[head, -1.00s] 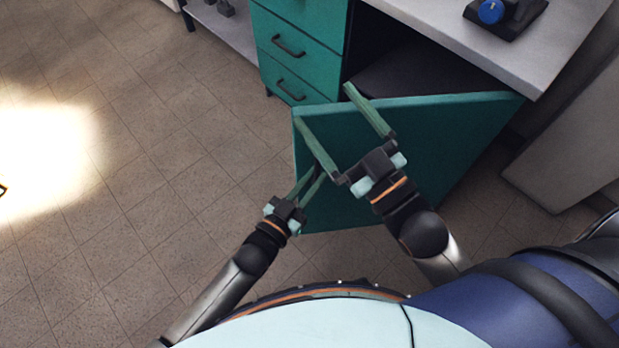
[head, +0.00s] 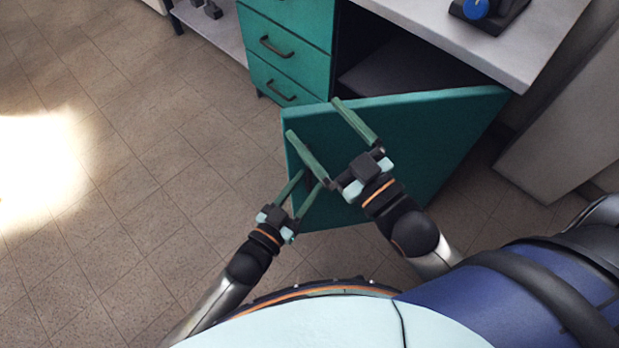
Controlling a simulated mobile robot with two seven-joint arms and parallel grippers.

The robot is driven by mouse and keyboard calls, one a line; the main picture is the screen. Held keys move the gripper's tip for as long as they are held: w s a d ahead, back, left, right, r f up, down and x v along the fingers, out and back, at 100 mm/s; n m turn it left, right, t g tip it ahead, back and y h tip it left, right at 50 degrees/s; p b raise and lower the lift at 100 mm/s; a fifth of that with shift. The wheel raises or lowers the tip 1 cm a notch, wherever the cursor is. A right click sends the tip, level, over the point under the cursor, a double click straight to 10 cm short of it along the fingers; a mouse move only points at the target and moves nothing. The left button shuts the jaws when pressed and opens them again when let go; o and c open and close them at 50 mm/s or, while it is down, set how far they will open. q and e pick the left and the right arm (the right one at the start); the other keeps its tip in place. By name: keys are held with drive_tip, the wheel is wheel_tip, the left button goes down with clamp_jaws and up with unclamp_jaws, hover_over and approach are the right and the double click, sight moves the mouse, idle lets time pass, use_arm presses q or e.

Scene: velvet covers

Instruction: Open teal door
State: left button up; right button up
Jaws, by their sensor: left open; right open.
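The teal door (head: 430,150) stands swung out from the cabinet, hinged at its right end under the counter. Its free edge is at the left. A dark piece, perhaps the door's handle, shows between the fingers and is mostly hidden. I cannot tell whether either gripper touches the door.
The dark cabinet opening (head: 400,70) shows a shelf behind the door. Teal drawers (head: 285,50) with dark handles stand left of it. A grey counter (head: 470,40) holds a dark device with a blue knob (head: 474,8). Tiled floor (head: 140,130) at left is clear.

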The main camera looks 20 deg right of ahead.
use_arm(q)
drive_tip(key=p+v, duration=0.1)
drive_tip(key=v, duration=0.5)
use_arm(e)
wheel_tip(320, 180, down, 8)
drive_tip(key=m+g+h, duration=0.1)
drive_tip(key=g, duration=0.2)
drive_tip(key=shift+s+d+h, duration=0.15)
drive_tip(key=shift+s+h, duration=0.15)
use_arm(q)
drive_tip(key=shift+c, duration=0.4)
